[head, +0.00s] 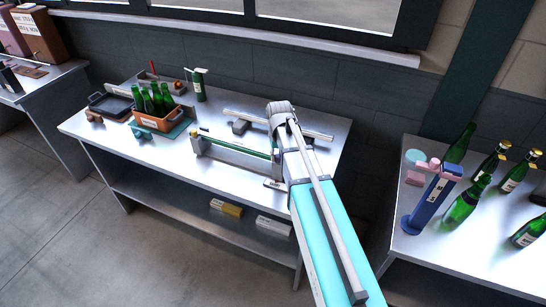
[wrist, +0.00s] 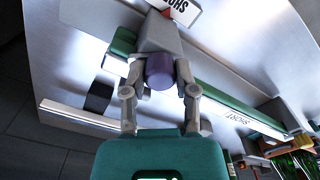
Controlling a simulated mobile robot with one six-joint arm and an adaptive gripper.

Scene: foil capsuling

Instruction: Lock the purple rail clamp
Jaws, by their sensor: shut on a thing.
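The purple rail clamp (wrist: 160,71) shows in the wrist view as a dark purple round knob in front of a grey block at one end of a green rail (wrist: 215,91). My gripper (wrist: 160,80) has one finger on each side of the knob and is shut on it. Whether the clamp is locked cannot be told. In the head view the green rail (head: 236,146) runs between grey end blocks on the middle table. There my arm hides the gripper and the purple clamp.
A light bar (head: 300,130) lies behind the rail. An orange crate (head: 150,122) of green bottles stands on the table's left part. A small sign (head: 273,184) is by the rail's right end. The right table (head: 440,250) holds bottles and a blue stand (head: 427,203).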

